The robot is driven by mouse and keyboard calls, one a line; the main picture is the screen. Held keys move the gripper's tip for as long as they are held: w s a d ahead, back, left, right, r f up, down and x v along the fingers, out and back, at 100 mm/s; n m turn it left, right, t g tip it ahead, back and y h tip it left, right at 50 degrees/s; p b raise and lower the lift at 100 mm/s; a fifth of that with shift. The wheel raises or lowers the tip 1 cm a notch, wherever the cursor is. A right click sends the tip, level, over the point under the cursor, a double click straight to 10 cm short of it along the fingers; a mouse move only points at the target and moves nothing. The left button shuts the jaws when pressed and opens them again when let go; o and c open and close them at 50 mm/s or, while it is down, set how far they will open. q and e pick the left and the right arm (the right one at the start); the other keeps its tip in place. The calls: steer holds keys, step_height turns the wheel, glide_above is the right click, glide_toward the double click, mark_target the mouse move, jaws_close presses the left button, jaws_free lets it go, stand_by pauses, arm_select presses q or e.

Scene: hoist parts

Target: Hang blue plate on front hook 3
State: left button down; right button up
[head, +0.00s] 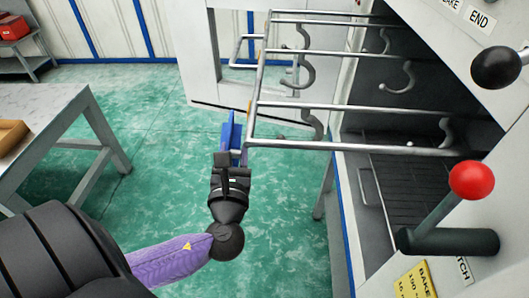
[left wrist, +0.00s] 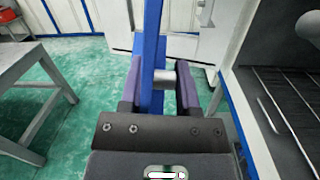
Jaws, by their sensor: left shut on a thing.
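My left gripper (head: 232,158) is shut on the blue plate (head: 229,132), which is seen nearly edge-on. In the left wrist view the plate (left wrist: 152,45) stands upright between the purple finger pads of the gripper (left wrist: 160,85). A short silver cylinder (left wrist: 165,78) shows between the plate and the right pad; I cannot tell what it belongs to. The plate is beside the left near corner of the metal rack. Curved grey hooks hang from the rack, including a left near hook (head: 315,123) and a right near hook (head: 446,131). No hook numbers show. My right gripper is out of view.
The rack's near bar (head: 350,148) extends from an open oven (head: 425,180). A red-knobbed lever (head: 472,181) and a black knob (head: 497,67) are at right. A grey table (head: 50,150) stands at left. Green floor lies clear between.

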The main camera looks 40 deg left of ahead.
arm_select(q)
steer(key=shift+w+d, duration=0.1)
steer(key=shift+d, duration=0.05)
steer(key=w+d+f+b, duration=0.2)
steer(key=w+d+b, duration=0.4)
steer(key=d, duration=0.4)
steer(key=shift+d+f, duration=0.2)
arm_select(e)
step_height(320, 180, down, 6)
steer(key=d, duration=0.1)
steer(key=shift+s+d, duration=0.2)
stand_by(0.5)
arm_select(q)
steer(key=shift+w, duration=0.1)
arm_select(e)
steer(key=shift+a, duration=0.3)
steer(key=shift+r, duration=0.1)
